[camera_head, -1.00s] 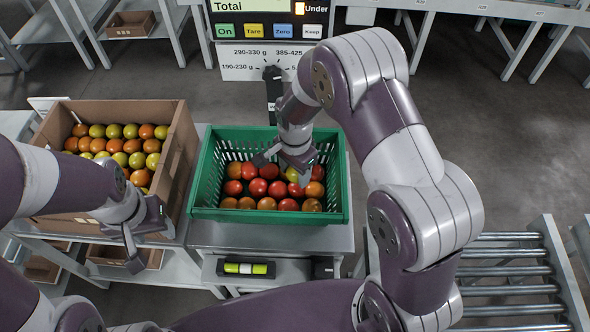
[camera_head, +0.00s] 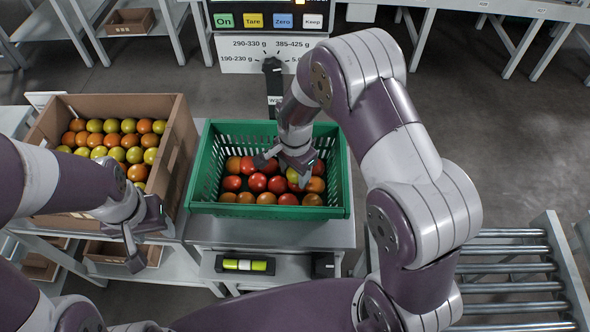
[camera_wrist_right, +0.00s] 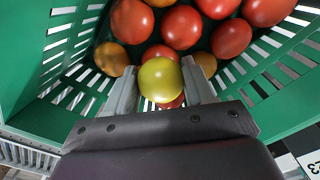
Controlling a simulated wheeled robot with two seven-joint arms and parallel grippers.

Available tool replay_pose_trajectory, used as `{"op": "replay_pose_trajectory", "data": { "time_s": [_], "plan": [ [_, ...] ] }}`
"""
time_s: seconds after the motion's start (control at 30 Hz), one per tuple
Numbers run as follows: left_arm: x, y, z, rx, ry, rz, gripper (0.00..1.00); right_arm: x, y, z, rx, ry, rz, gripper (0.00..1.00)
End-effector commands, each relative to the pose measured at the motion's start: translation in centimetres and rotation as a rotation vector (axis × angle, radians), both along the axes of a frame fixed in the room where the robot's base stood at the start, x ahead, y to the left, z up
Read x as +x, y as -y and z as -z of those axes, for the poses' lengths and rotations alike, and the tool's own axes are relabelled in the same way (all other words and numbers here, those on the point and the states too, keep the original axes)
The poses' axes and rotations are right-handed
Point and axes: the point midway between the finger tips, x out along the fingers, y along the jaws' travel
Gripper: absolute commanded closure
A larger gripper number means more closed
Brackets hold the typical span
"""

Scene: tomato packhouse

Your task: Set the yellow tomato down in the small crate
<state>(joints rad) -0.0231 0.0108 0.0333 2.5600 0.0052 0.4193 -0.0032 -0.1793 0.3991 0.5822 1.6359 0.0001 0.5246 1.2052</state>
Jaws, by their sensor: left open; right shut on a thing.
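The yellow tomato (camera_wrist_right: 160,80) is between the fingers of my right gripper (camera_wrist_right: 160,92) in the right wrist view. In the head view the right gripper (camera_head: 284,171) is inside the green crate (camera_head: 270,212), over its right half, shut on the tomato (camera_head: 292,175), which is partly hidden by the fingers. Red and orange tomatoes (camera_head: 278,184) lie in the crate around and below it. Whether the yellow tomato touches them I cannot tell. My left gripper (camera_head: 148,246) is open and empty, left of the green crate and in front of the large brown box.
A large brown box (camera_head: 172,150) of orange and yellow-green tomatoes stands left of the crate. A scale display (camera_head: 268,20) stands behind the crate. A roller conveyor (camera_head: 510,268) is at right. The crate's walls rise close around my right gripper.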

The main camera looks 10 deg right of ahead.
Motion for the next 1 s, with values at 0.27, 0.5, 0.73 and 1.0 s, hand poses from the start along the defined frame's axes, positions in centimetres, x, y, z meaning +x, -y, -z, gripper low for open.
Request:
{"op": "replay_pose_trajectory", "data": {
  "time_s": [0.27, 0.5, 0.73, 1.0],
  "plan": [
    [0.00, 0.00, 0.20, 0.000, 0.000, 0.000, 0.49, -0.01, 0.01, 0.47, 0.000, 0.000, 0.000, 0.61],
    [0.00, 0.00, 0.34, 0.000, 0.000, 0.000, 0.49, -0.01, 0.01, 0.83, 0.000, 0.000, 0.000, 0.61],
    [0.00, 0.00, 0.41, 0.000, 0.000, 0.000, 0.49, 0.01, -0.01, 1.05, 0.000, 0.000, 0.000, 0.34],
    [0.00, 0.00, 0.41, 0.000, 0.000, 0.000, 0.49, 0.01, -0.01, 1.04, 0.000, 0.000, 0.000, 0.17]
  ]
}}
